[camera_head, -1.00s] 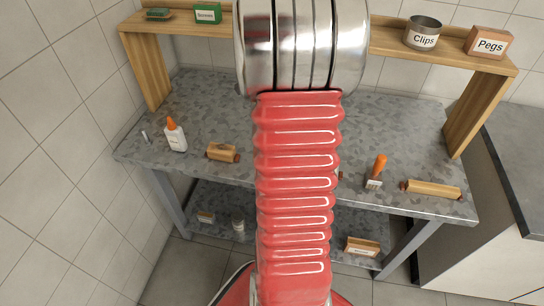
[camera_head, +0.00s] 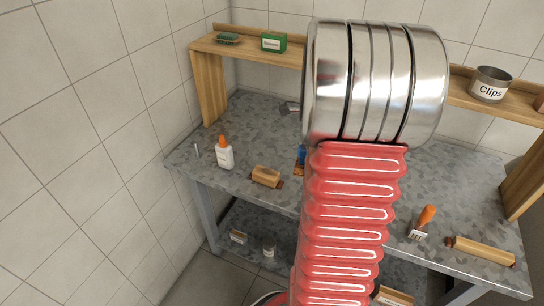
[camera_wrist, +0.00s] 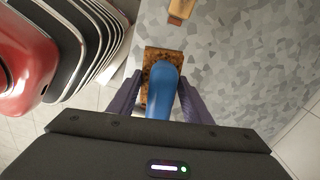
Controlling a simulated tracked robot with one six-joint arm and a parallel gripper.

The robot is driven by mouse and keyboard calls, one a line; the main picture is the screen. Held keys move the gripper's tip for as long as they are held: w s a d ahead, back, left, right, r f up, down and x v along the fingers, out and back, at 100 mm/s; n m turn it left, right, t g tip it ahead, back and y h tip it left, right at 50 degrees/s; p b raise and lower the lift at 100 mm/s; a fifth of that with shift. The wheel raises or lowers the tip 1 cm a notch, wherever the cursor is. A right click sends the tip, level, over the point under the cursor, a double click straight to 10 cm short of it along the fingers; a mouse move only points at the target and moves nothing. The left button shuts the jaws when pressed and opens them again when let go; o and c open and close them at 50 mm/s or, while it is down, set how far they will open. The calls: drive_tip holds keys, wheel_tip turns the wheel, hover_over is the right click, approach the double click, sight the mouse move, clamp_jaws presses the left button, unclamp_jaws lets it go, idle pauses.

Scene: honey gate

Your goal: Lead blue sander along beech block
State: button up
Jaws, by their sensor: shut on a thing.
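My gripper (camera_wrist: 158,92) is shut on the blue sander (camera_wrist: 163,94), with one finger on each side of its blue body. The sander has a speckled brown base (camera_wrist: 150,58). In the head view only a sliver of the sander (camera_head: 301,154) shows beside my red arm, which hides the gripper. A short light wooden block (camera_head: 267,176) with darker ends lies to its left on the table, apart from it; it appears ahead of the sander in the wrist view (camera_wrist: 180,14). A longer wooden block (camera_head: 481,251) lies at the right. I cannot tell which is beech.
A white glue bottle (camera_head: 224,152) stands left of the short block. An orange-handled brush (camera_head: 423,221) is near the right block. The grey tabletop (camera_head: 255,125) has free room behind the short block. A wooden shelf (camera_head: 208,88) spans the back, holding a green box (camera_head: 273,42).

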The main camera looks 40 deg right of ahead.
drive_tip(key=w+a+f+n, duration=0.2)
drive_tip(key=w+a+n, duration=1.3)
drive_tip(key=w+a+f+n, duration=0.1)
drive_tip(key=w+a+n, duration=0.2)
drive_tip(key=a+n, duration=0.4)
drive_tip(key=w+a+f+n, duration=0.1)
drive_tip(key=w+a+n, duration=0.3)
drive_tip(key=a, duration=0.9)
drive_tip(key=n, duration=0.3)
drive_tip(key=shift+w+a+f, duration=0.25)
drive_tip(key=shift+f, duration=0.1)
